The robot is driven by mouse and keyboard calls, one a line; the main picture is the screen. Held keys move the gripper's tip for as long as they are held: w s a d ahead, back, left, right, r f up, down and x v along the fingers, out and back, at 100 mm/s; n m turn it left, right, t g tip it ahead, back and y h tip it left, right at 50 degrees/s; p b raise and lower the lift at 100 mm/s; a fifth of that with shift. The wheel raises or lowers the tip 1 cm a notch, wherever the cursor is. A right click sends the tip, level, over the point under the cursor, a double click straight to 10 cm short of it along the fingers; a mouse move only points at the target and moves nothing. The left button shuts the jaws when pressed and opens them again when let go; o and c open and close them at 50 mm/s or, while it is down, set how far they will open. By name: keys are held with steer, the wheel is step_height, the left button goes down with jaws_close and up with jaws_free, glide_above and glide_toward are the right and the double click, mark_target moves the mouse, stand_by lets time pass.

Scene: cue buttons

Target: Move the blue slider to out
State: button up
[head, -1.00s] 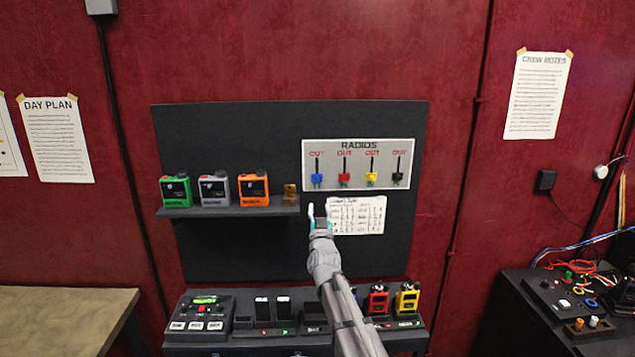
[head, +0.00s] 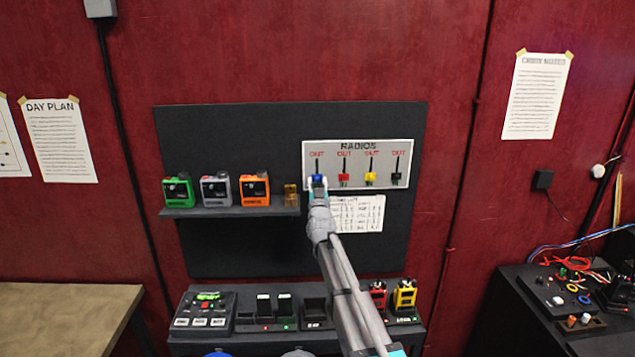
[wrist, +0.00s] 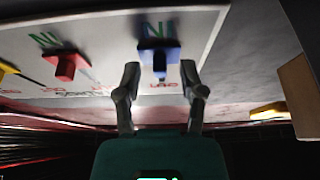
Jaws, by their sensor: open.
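The blue slider (head: 317,179) sits at the lower end of its slot on the white RADIOS board (head: 357,147). The red OUT label is above the slot. My gripper (head: 318,184) is at the blue slider and hides its lower part in the head view. In the wrist view, my open gripper (wrist: 160,80) has one finger on each side of the blue slider (wrist: 159,60), with the slider between the tips. The green IN label shows beside the slider there. I cannot tell whether the fingers touch it.
The red slider (head: 344,177), yellow slider (head: 370,177) and black slider (head: 396,176) sit low in their slots to the right. A shelf (head: 230,212) with several radios is to the left. A paper sheet (head: 357,213) hangs below the board.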

mark_target(317, 163)
jaws_close()
stand_by(0.3)
steer(key=shift+r, duration=0.1)
step_height(317, 163, up, 5)
steer(key=p, duration=0.5)
stand_by(0.4)
jaws_free()
steer(key=shift+f, duration=0.3)
